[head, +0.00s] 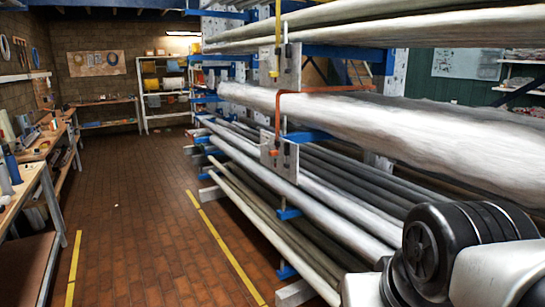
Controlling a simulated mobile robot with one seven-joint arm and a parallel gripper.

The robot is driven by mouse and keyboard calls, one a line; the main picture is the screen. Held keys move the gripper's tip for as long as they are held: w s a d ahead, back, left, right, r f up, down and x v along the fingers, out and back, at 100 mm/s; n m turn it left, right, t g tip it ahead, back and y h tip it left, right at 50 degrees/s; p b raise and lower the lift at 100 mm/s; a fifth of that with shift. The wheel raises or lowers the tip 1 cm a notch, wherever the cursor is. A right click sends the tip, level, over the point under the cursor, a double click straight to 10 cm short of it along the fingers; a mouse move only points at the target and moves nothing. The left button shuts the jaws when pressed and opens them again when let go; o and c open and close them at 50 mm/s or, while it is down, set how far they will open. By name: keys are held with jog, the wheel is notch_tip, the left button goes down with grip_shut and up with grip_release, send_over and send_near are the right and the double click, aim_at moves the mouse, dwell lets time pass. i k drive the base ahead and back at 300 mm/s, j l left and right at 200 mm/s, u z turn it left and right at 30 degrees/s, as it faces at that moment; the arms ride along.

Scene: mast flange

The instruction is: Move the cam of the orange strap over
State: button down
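The orange strap (325,89) runs across the top of a thick, pale wrapped mast (400,130) on the rack. It bends down at the left and hangs in front of a grey metal plate (286,163) below the mast. Small fittings show on this plate around the strap's lower end. They are too small to tell which is the cam or how it lies. My gripper is not in view. Only black and white links of my own arm show at the lower right, in front of the rack.
A yellow strap (277,32) hangs at a higher plate (290,68). Blue rack arms (290,213) and long poles (270,180) stick out toward the aisle. The brick floor (150,220) between the yellow lines is clear. A workbench (22,190) stands at the left and shelves (163,95) at the back.

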aim_at(287, 145)
jog(key=i+j, duration=0.2)
jog(key=i, duration=0.2)
jog(key=i+j, duration=0.15)
jog(key=i, duration=0.25)
jog(key=i+j+z, duration=0.7)
jog(key=i+j, duration=0.05)
jog(key=i, duration=0.1)
